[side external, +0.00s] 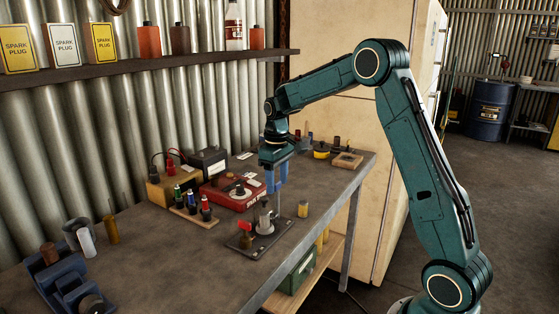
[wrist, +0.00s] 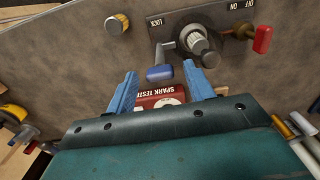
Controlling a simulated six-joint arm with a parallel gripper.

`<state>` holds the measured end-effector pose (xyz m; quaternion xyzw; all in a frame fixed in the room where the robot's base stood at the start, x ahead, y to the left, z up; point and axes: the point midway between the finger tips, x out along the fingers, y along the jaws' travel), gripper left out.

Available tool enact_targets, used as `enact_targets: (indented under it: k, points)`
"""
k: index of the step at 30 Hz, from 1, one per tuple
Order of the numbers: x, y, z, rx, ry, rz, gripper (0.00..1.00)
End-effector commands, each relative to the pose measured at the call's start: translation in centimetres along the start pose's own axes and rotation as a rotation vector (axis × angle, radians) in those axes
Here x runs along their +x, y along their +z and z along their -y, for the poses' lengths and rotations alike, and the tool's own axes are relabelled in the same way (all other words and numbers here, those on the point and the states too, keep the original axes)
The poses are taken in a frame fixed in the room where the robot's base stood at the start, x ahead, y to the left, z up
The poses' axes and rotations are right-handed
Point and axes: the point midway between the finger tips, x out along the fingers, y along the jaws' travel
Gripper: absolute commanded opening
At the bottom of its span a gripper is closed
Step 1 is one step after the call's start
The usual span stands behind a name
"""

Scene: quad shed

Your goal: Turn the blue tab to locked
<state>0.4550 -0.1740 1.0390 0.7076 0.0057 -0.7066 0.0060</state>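The blue tab (wrist: 159,73) is on the end of a short grey arm beside a round metal knob (wrist: 196,40). The word LOCK is printed on the dark plate (wrist: 162,30) near that arm. In the wrist view the tab appears between my gripper's (wrist: 159,69) two blue fingers, which are spread apart with a gap on each side. I cannot tell whether the fingertips are down at its height. In the side view my gripper (side external: 276,187) points down above the plate (side external: 272,243), and I cannot make out the tab there.
A red-handled lever (wrist: 262,39) with ON and OFF marks is on the same plate; it also shows in the side view (side external: 245,228). A red spark tester (side external: 226,195) and a stand of small coloured drivers (side external: 190,210) are behind. A brass-coloured cylinder (side external: 303,209) stands to the right.

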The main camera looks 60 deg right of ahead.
Motion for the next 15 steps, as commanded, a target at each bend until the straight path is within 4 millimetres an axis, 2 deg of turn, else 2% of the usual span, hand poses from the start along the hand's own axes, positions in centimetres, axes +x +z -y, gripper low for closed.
enact_targets:
  k: [8,15]
  points:
    - [-0.2,0.0,0.0,0.001,0.0,0.0,0.53]
    - [-2.1,0.0,0.0,0.001,0.001,-0.002,0.53]
